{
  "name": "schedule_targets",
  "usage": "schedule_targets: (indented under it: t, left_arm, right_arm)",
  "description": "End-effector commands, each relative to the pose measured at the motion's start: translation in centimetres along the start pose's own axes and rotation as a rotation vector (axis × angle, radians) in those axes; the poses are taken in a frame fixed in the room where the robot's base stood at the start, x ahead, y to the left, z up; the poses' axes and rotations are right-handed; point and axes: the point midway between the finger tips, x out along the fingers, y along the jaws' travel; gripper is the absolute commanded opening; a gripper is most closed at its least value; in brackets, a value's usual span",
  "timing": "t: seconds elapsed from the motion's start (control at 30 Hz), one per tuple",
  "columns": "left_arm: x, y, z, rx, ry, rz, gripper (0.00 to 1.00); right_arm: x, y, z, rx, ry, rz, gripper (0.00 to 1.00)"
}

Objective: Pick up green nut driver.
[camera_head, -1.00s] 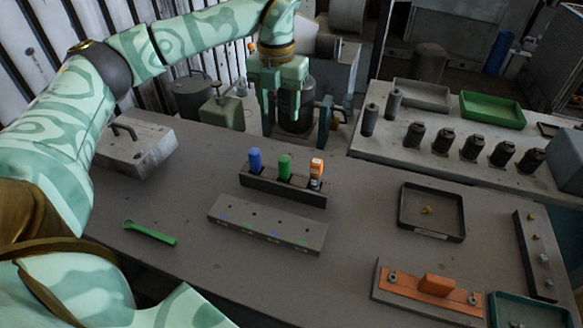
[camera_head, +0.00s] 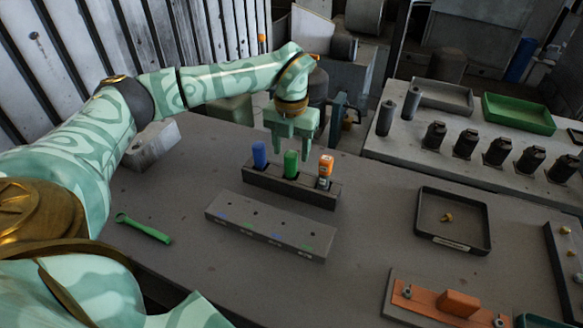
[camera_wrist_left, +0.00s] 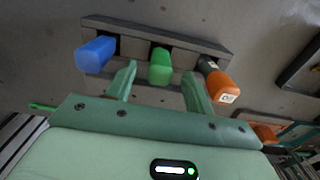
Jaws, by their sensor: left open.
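The green nut driver (camera_head: 290,163) stands upright in the middle slot of a dark holder (camera_head: 262,182), between a blue driver (camera_head: 259,154) and an orange driver (camera_head: 325,168). My left gripper (camera_head: 291,156) is open and empty, just behind and above the green handle in the head view. In the left wrist view the green handle (camera_wrist_left: 160,66) shows just beyond and between the two open fingers (camera_wrist_left: 158,82). The blue handle (camera_wrist_left: 96,54) and the orange handle (camera_wrist_left: 220,84) lie outside the fingers. My right gripper is not in view.
A grey block with holes (camera_head: 270,227) lies in front of the holder. A green wrench (camera_head: 145,229) lies at the left. A dark tray (camera_head: 453,220) and a fixture with an orange part (camera_head: 450,299) are at the right. The table between is clear.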

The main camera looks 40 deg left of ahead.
Motion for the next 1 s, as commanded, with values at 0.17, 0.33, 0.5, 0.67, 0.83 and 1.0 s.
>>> schedule_targets:
  t: [0.17, 0.33, 0.5, 0.67, 0.83, 1.0]
  left_arm:
    - [2.8, 0.0, -0.3, 0.0, 0.005, 0.001, 0.53]
    - [5.0, 0.0, -0.3, 0.001, 0.003, 0.001, 0.53]
    - [4.9, 0.0, -0.3, 0.001, 0.001, 0.0, 0.53]
    - [4.9, 0.0, -0.3, 0.0, 0.001, 0.001, 0.17]
    - [4.9, 0.0, -0.3, 0.0, 0.001, 0.001, 0.0]
    - [4.7, 0.0, -0.2, 0.0, 0.0, 0.0, 0.0]
  right_arm:
    - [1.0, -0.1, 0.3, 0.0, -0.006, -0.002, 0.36]
    - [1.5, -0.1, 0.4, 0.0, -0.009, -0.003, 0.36]
    - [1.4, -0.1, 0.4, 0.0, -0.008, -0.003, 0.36]
    - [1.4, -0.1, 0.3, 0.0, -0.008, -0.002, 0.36]
    - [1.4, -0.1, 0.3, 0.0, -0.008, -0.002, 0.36]
    - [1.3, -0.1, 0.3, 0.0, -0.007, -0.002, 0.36]
